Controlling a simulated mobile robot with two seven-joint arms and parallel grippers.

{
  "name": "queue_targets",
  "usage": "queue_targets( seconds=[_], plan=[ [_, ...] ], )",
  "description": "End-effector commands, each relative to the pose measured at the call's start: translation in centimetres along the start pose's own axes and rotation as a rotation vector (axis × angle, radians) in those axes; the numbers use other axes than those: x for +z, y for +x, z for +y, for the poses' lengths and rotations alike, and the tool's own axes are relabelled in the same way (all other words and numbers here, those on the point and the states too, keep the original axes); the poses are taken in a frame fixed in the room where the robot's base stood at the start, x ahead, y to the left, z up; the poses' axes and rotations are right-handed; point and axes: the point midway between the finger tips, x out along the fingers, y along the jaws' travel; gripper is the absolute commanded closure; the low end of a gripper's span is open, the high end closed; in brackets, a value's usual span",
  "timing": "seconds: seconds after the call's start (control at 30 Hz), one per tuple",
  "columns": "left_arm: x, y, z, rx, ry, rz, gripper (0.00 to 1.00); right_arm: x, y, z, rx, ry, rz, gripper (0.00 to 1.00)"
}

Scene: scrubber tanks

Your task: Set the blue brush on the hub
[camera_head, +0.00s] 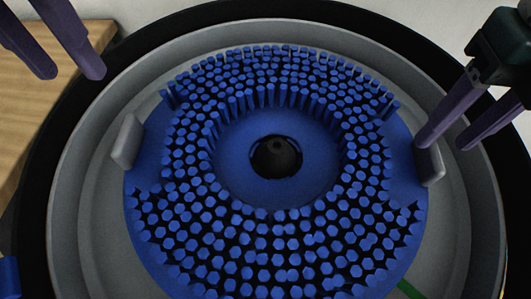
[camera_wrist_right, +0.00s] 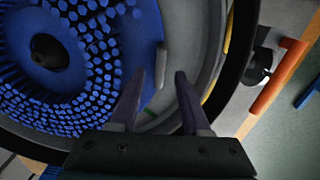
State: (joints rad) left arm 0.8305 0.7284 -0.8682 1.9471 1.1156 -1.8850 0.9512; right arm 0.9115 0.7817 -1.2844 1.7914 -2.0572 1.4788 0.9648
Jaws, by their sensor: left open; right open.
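The blue brush (camera_head: 230,160) is a wide bristled disc lying in the grey round housing (camera_head: 85,190), bristles up. The black hub (camera_head: 275,157) shows through its central hole; whether the brush is seated on it I cannot tell. Grey tabs stand at the brush's left (camera_head: 127,141) and right (camera_head: 430,165). My right gripper (camera_head: 444,146) is open with its fingertips at the right tab, which appears between the fingers in the right wrist view (camera_wrist_right: 161,58). Contact is unclear. My left gripper (camera_head: 70,74) is open and empty, above the upper left rim, away from the left tab.
A black outer rim (camera_head: 52,150) surrounds the housing. A wooden surface (camera_head: 35,110) lies at the left. A green strip (camera_head: 409,289) shows below the brush's lower right edge. In the right wrist view, an orange bar (camera_wrist_right: 278,78) lies outside the rim.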

Motion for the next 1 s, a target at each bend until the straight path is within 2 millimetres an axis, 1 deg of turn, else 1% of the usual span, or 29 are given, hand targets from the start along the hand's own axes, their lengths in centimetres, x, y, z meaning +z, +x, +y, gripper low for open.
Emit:
queue_targets(
  seconds=[0.03,0.2,0.3,0.4,0.57,1.0],
  plan=[
    [0.0,0.0,0.0,0.000,0.000,0.000,0.53,0.1,-1.3,0.0,0.000,-0.002,-0.006,0.53],
    [0.0,0.0,0.0,0.000,0.000,0.000,0.53,0.1,-4.9,0.0,0.000,0.000,-0.005,0.53],
    [0.0,0.1,0.0,0.000,0.000,0.000,0.53,0.1,-6.5,0.0,-0.001,0.001,-0.003,0.53],
    [0.0,0.1,0.0,0.000,0.000,0.000,0.53,0.0,-7.4,0.0,-0.001,0.000,-0.002,0.53],
    [0.0,0.1,0.0,0.000,0.000,0.000,0.53,0.0,-8.0,0.0,-0.001,0.000,0.000,0.53],
    [0.0,0.1,0.0,0.000,0.000,0.000,0.53,0.0,-7.9,0.0,-0.001,0.000,0.001,0.53]
  ],
)
